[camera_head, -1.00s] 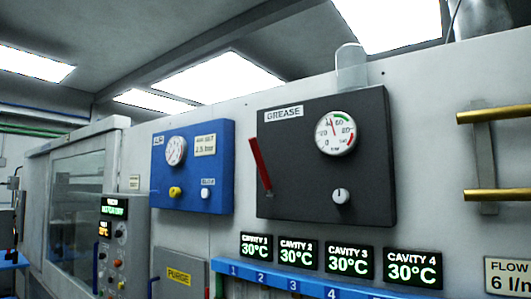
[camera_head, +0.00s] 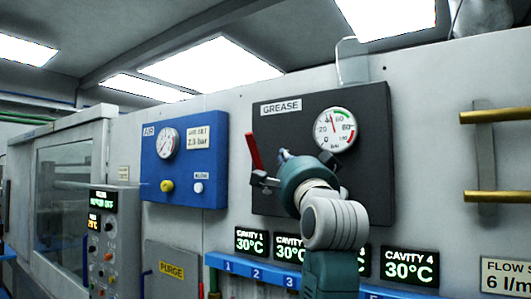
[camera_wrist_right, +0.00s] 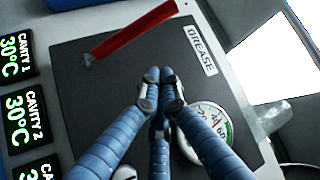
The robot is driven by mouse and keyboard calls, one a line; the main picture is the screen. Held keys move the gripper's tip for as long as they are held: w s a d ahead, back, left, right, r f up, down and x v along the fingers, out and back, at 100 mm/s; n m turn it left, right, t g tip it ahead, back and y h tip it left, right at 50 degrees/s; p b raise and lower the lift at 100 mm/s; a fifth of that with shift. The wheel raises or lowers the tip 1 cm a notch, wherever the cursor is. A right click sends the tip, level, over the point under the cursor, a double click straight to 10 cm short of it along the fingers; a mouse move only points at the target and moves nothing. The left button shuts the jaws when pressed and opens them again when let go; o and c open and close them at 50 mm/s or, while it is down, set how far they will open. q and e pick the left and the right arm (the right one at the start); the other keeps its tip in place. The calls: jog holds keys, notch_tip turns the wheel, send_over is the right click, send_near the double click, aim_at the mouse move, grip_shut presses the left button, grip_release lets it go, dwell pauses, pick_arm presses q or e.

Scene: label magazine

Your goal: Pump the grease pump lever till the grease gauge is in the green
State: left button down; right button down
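The red grease lever (camera_head: 254,151) tilts up and to the left on the dark grease panel (camera_head: 372,190). It also shows in the right wrist view (camera_wrist_right: 135,28), beyond my fingertips. My right gripper (camera_head: 268,168) is in front of the panel, close to the lever's lower part. In the wrist view its blue fingers (camera_wrist_right: 160,76) meet at the tips, with nothing seen between them and a gap to the lever. The grease gauge (camera_head: 335,129) has its needle pointing up and slightly left, just short of the green band. My arm hides the panel's knob in the head view. My left gripper is out of view.
A blue air panel (camera_head: 211,170) with its own gauge is left of the grease panel. Below are cavity displays (camera_head: 409,266) and a blue numbered rail (camera_head: 230,267). Brass bars (camera_head: 497,116) stick out at the right.

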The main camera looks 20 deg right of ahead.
aim_at(257, 160)
jog(key=shift+d, duration=0.1)
jog(key=p+x, duration=0.6)
jog(key=x, duration=0.3)
jog(key=shift+w+r+p, duration=0.25)
jog(key=shift+w+p, duration=0.05)
jog(key=shift+w+f+p, duration=0.1)
jog(key=shift+w+p, duration=0.15)
jog(key=shift+p, duration=0.1)
jog(key=a+f, duration=0.1)
jog(key=s+a+f+p, duration=0.1)
jog(key=a, duration=0.1)
jog(key=shift+s+a+f, duration=0.1)
jog(key=shift+s+a, duration=0.05)
jog(key=shift+s, duration=0.1)
jog(key=shift+s, duration=0.1)
